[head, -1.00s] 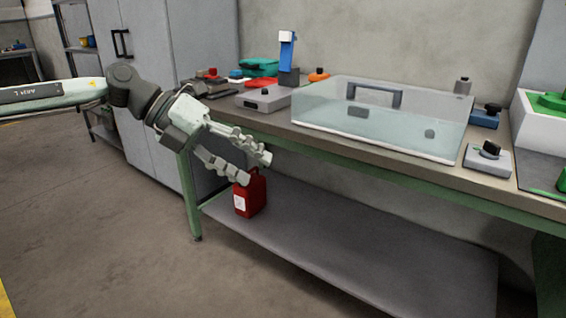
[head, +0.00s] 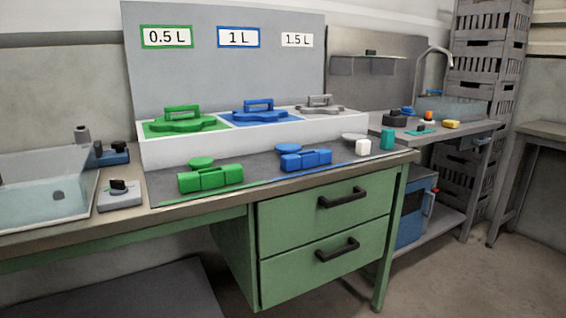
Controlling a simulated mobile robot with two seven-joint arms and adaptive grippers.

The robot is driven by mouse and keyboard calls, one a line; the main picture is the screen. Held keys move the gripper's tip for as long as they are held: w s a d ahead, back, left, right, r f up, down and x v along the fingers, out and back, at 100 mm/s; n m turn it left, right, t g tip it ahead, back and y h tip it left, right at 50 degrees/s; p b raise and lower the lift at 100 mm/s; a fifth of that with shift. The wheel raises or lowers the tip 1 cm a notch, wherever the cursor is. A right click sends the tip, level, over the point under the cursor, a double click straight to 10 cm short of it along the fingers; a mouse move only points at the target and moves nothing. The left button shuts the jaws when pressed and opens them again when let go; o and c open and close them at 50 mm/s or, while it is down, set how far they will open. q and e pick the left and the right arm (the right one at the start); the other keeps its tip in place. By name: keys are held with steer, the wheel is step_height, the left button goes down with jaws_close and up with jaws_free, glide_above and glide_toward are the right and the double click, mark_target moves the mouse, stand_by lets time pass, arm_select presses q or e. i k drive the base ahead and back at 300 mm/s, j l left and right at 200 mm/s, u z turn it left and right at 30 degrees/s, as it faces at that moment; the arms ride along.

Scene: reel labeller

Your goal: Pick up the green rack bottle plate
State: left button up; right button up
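In the head view a green plate with a raised handle (head: 181,121) sits in the left section of a white rack (head: 245,142), under a 0.5 L sign (head: 167,37). A blue plate with a handle (head: 262,112) sits in the middle section under a 1 L sign (head: 238,37). A grey one (head: 320,104) sits at the right under a 1.5 L sign (head: 297,40). Neither of my grippers shows in this view.
A green block-like part (head: 211,178) and a blue one (head: 306,160) lie on the dark mat before the rack. A clear tub (head: 45,190) and a small device with a black knob (head: 119,195) stand left. Two green drawers (head: 325,230) are below.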

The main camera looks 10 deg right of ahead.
mark_target(199, 164)
steer(key=i+z, duration=0.1)
steer(key=z, duration=0.35)
steer(key=j+z, duration=0.15)
steer(key=z, duration=0.3)
steer(key=i+j+z, duration=0.1)
steer(key=z, duration=0.35)
steer(key=i+j, duration=0.15)
steer(key=j, duration=0.2)
steer(key=i+j, duration=0.15)
steer(key=j, duration=0.25)
steer(key=i+j, duration=0.1)
steer(key=j, duration=0.25)
steer(key=i+j, duration=0.15)
steer(key=j, duration=0.25)
